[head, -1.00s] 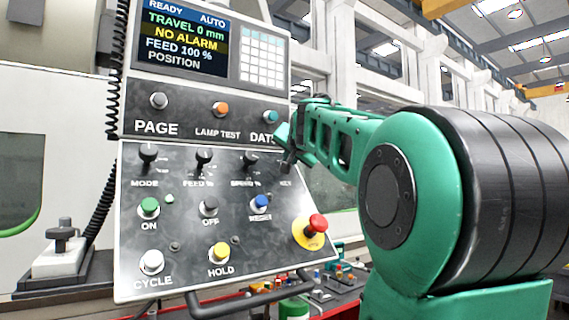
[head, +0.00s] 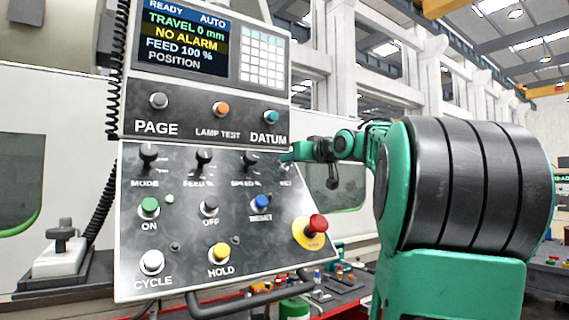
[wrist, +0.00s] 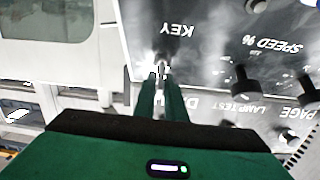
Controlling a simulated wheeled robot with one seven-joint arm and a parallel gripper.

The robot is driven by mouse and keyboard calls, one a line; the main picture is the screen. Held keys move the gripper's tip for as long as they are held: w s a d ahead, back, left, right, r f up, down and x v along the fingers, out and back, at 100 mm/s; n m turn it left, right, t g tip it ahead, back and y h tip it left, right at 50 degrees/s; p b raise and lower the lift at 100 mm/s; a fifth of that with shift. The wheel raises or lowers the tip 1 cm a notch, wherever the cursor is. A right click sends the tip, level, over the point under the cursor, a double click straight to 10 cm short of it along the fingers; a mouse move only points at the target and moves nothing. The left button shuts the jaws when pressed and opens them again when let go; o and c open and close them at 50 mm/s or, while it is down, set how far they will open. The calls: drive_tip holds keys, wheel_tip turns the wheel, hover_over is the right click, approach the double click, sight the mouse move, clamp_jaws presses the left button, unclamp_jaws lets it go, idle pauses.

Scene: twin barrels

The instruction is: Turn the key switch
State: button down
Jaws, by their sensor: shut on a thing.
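The key switch (wrist: 161,70) shows in the wrist view just below the upside-down KEY label, as a small bright metal part at my fingertips. My gripper (wrist: 161,82) is shut on it, with the two green fingers close together on either side. In the head view my gripper (head: 288,156) reaches the right edge of the control panel (head: 185,240), at the end of the row with the MODE, FEED and SPEED knobs. There the key switch is hidden behind my gripper.
The SPEED knob (head: 246,157) is just left of my gripper. The DATUM button (head: 269,116) is above it. The blue RESET button (head: 260,202) and red emergency stop (head: 318,223) are below. A screen (head: 185,36) tops the panel.

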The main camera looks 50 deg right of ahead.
drive_tip(key=shift+w+a+n+y, duration=0.1)
drive_tip(key=shift+n+y, duration=0.3)
drive_tip(key=shift+n, duration=0.2)
drive_tip(key=c, duration=1.9)
unclamp_jaws()
drive_tip(key=v, duration=1)
drive_tip(key=shift+s+a, duration=0.1)
drive_tip(key=shift+s, duration=0.25)
